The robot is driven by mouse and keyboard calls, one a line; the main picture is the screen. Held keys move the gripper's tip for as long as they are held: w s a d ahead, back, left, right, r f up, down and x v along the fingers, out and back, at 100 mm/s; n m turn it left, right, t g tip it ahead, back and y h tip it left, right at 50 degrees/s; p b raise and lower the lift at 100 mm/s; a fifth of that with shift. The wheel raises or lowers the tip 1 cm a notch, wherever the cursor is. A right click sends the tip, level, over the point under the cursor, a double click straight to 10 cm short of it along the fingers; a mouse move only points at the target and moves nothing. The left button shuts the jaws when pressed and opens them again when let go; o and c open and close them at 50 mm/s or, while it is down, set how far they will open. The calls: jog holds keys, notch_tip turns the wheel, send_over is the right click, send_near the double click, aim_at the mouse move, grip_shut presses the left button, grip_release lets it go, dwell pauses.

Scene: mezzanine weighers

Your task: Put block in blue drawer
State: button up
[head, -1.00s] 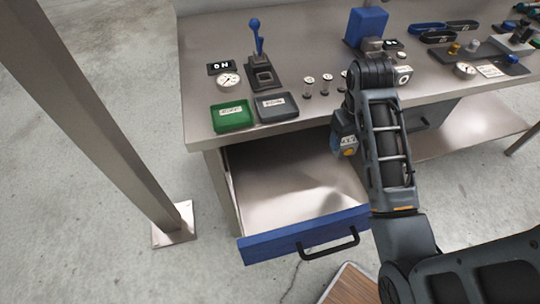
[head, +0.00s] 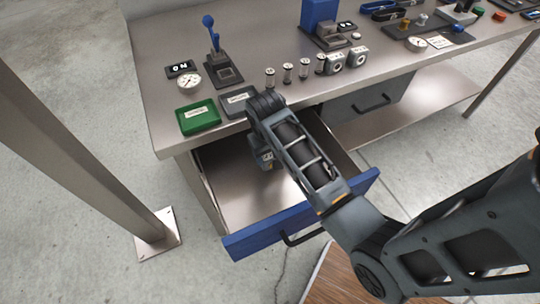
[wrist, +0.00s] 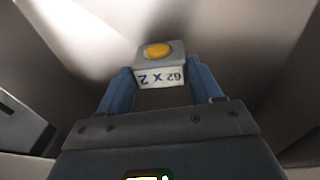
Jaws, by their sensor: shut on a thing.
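The blue drawer (head: 245,241) is pulled open under the bench, with a bare grey metal floor in the head view. My gripper (head: 265,160) points down over the inside of the drawer, near its back, below the bench's front edge. In the wrist view my gripper (wrist: 160,76) is shut on a small grey block (wrist: 159,60) with a yellow round top and a white label. The block sits between the two blue fingers, with metal surfaces beyond it. In the head view my arm mostly hides the block. Whether it touches the drawer floor I cannot tell.
On the bench (head: 165,135) stand a green tray (head: 198,117), a grey tray (head: 238,101), a blue-handled lever (head: 212,40), several small cylinders and two grey units (head: 333,63). A shut grey drawer (head: 350,108) is to the right. A post (head: 75,150) stands at left.

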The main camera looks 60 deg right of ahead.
aim_at(268, 160)
jog(key=shift+f, duration=0.95)
jog(key=shift+f, duration=0.1)
jog(key=o, duration=1.4)
jog(key=r, duration=0.4)
jog(key=a+r, duration=0.1)
jog(key=r, duration=0.7)
jog(key=shift+s+a, duration=0.15)
jog(key=shift+a, duration=0.15)
